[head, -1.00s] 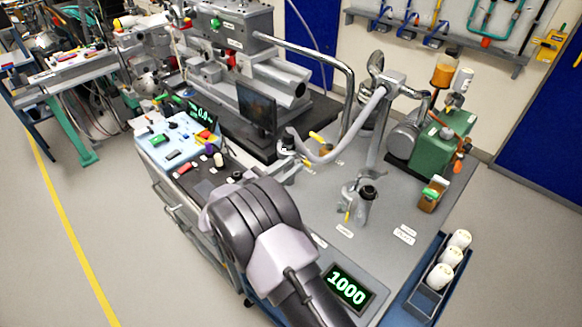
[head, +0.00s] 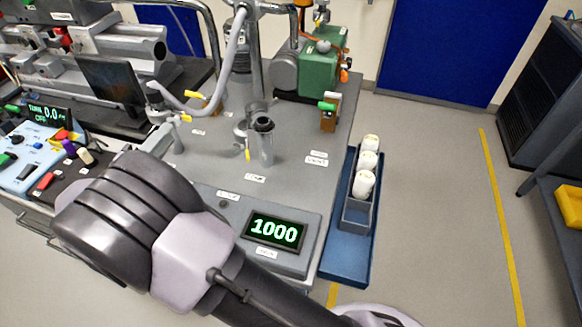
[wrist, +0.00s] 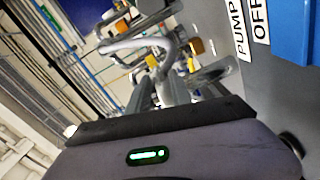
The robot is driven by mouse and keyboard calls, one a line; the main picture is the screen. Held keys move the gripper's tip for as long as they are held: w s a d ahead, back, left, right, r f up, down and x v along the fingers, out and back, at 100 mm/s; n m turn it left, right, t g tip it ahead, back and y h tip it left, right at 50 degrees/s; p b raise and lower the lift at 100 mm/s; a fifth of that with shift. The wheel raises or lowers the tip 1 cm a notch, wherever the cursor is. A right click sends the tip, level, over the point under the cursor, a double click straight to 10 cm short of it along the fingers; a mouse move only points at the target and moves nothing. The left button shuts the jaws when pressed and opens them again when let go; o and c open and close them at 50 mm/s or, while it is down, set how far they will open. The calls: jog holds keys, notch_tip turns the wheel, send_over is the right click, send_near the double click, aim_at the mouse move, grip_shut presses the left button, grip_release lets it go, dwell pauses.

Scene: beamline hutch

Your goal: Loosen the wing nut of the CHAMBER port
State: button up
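In the head view several vacuum fittings stand on the grey cart top (head: 215,150). A grey hose (head: 200,108) bends down to a fitting with yellow-tipped levers (head: 187,118) at the left. An upright metal cylinder with a dark top (head: 264,142) stands mid-cart, a yellow piece beside it. I cannot tell which is the CHAMBER port, and no wing nut is clear. My gripper is hidden in the head view. Its housing (wrist: 160,152) fills the bottom of the wrist view, with grey prongs and blurred fittings beyond it. Its opening cannot be made out.
A green display (head: 276,232) reads 1000 on the cart's front. A green pump (head: 320,70) stands at the back. A blue tray (head: 347,245) with white-topped cylinders (head: 364,184) is at the right edge. A monitor (head: 110,85) stands left.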

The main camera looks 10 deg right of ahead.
jog(key=p+v, duration=0.1)
jog(key=v, duration=0.4)
jog(key=p+v, duration=0.2)
jog(key=v, duration=0.3)
jog(key=r+p+v, duration=0.1)
jog(key=v, duration=0.4)
jog(key=shift+p, duration=0.3)
jog(key=w+d+r+m+g+h, duration=0.1)
jog(key=d+r+m+g, duration=0.2)
jog(key=d, duration=0.6)
jog(key=w+d+r+g+h, duration=0.1)
jog(key=d+r+g, duration=0.3)
jog(key=d, duration=0.5)
jog(key=s+d+r+m+g+y+p, duration=0.2)
jog(key=s+d+m+g+y, duration=0.2)
jog(key=s+d, duration=0.6)
jog(key=d+g+y, duration=0.1)
jog(key=d+g, duration=0.1)
jog(key=d, duration=0.2)
jog(key=shift+d+g+y, duration=0.2)
jog(key=shift+g+y, duration=0.1)
jog(key=shift+g, duration=0.1)
jog(key=shift+r, duration=0.1)
